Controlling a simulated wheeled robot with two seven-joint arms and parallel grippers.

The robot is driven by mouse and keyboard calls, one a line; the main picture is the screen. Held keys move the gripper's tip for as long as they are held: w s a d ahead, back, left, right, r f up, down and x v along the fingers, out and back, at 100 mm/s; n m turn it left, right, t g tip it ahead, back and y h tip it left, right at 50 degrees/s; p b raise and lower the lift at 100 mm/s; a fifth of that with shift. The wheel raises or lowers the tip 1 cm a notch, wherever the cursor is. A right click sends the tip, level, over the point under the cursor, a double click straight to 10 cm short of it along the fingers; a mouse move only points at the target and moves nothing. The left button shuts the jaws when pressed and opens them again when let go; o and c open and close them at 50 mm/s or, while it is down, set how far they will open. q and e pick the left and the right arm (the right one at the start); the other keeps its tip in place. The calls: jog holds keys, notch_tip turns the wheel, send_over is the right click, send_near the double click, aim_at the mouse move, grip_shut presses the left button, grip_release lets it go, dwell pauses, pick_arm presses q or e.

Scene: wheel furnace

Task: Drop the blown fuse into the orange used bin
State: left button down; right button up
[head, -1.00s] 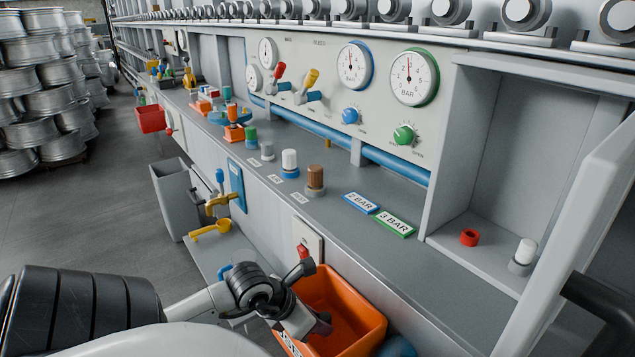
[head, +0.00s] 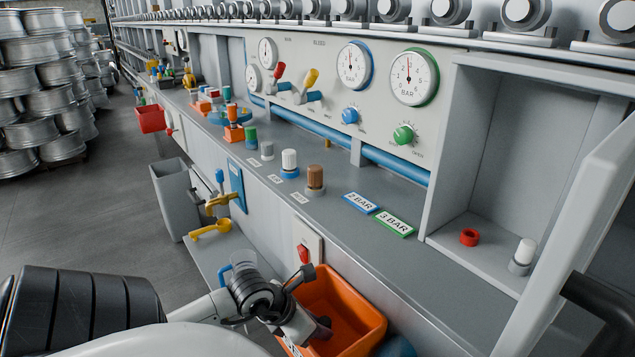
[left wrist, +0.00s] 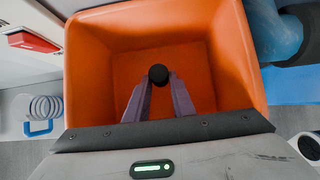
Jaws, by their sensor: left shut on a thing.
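The orange bin (head: 352,297) hangs at the front of the bench, low in the middle of the head view. My left gripper (head: 322,328) points down into its opening. In the left wrist view my left gripper (left wrist: 159,84) is shut on the blown fuse (left wrist: 158,74), of which only a round black end shows between the fingertips. The bin's orange walls (left wrist: 85,70) surround the fingers in that view, and its floor lies beyond the fuse. The fuse cannot be made out clearly in the head view. My right gripper is not in view.
A red switch (head: 303,253) on a pale plate sits just behind the bin. The bench top holds a brown-capped piece (head: 315,178), a white-capped piece (head: 289,162) and label plates. An open cabinet at right holds a red ring (head: 469,237) and a white-topped piece (head: 523,252).

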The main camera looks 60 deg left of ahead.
pick_arm(q)
jog(key=shift+f, duration=0.2)
jog(key=c, duration=1.4)
grip_release()
jog(key=shift+c, duration=0.2)
jog(key=v, duration=1.2)
